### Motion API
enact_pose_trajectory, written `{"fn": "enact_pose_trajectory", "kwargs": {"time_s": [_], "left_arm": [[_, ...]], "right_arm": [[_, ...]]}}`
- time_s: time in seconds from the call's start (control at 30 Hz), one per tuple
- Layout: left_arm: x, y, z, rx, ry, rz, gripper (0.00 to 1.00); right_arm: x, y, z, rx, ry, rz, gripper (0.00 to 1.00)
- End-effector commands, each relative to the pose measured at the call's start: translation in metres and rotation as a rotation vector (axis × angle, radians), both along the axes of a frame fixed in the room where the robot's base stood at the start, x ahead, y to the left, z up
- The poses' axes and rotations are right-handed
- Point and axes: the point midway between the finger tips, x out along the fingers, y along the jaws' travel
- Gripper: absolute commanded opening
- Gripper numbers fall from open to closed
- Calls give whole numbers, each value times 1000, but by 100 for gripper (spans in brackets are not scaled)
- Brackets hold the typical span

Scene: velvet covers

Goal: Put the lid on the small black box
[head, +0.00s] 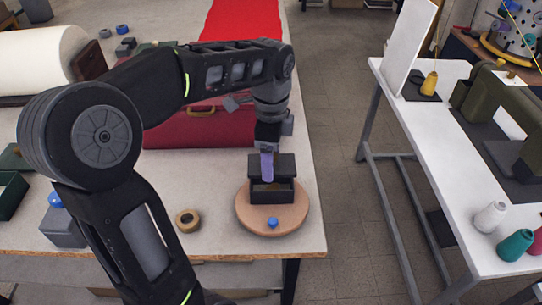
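The small black box (272,196) stands on a round wooden board (250,222) near the table's right front corner. Its top looks open, with something brownish inside. A dark upright panel (287,165) rises at the back of the box and looks like the lid, tilted up; I cannot tell whether it touches the box. My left gripper (267,180) points down in front of this panel, its purplish fingertip over the box opening. Only one finger shows clearly, so its grip on the panel is unclear. My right gripper is out of view.
A blue ball (273,223) lies on the board's front. A tape roll (188,220) is to its left. A red case (205,125) stands behind. A grey box (63,228) and green box (12,195) are at left. An aisle separates the white table (450,140).

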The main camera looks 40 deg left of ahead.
Motion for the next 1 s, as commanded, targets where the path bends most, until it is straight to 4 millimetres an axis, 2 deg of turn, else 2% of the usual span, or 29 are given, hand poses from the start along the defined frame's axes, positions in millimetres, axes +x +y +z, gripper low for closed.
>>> {"fn": "enact_pose_trajectory", "kwargs": {"time_s": [1.0], "left_arm": [[0, 0, -16, 0, 0, 0, 22]], "right_arm": [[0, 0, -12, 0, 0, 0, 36]]}}
